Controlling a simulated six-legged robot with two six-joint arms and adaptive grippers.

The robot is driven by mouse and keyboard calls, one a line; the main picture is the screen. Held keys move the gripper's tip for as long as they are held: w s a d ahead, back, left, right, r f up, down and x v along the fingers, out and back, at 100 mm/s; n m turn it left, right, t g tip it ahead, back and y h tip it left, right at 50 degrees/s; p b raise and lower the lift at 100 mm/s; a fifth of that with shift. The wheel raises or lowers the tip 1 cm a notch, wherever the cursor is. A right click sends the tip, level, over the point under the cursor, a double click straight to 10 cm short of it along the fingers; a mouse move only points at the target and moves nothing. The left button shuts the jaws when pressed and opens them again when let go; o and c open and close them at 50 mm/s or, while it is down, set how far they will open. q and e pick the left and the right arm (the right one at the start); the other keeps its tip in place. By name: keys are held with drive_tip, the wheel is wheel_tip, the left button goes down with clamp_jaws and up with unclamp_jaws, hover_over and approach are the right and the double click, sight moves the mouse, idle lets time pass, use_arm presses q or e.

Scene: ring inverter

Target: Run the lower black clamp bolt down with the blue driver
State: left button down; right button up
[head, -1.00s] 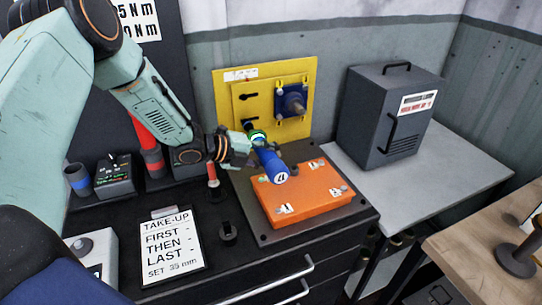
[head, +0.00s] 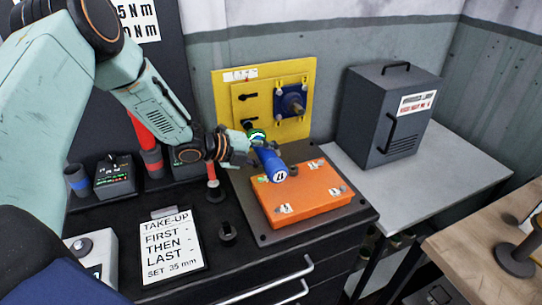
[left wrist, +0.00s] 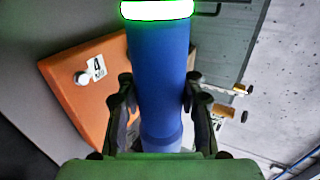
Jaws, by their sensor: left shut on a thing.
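The blue driver (head: 269,164) is held in my left gripper (head: 246,147), slanting from the orange box side toward the yellow panel (head: 290,72). Its ring (head: 257,135) glows green. In the left wrist view the driver (left wrist: 158,60) stands between the two fingers of my left gripper (left wrist: 158,95), which is shut on it. The lower black clamp bolt (head: 249,121) is on the yellow panel just beyond the driver's ring end. Whether the driver's tip touches it is hidden. The upper black clamp bolt (head: 248,97) sits above it. My right gripper is not in view.
An orange box (head: 310,196) lies right below the driver. A red-handled tool (head: 213,180) stands left of it. A blue part (head: 291,101) is bolted on the panel's right. A grey cabinet (head: 388,115) stands on the right bench. A notice clipboard (head: 172,245) lies in front.

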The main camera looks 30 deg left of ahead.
use_arm(q)
drive_tip(key=shift+w+a+r, duration=0.3)
drive_tip(key=shift+w+a, duration=0.5)
idle(2.3)
drive_tip(key=shift+s+d, duration=0.1)
drive_tip(key=shift+s+d+f+p, duration=0.15)
drive_tip(key=shift+s+d+p, duration=0.2)
drive_tip(key=shift+s+d, duration=1.45)
drive_tip(key=shift+w, duration=0.15)
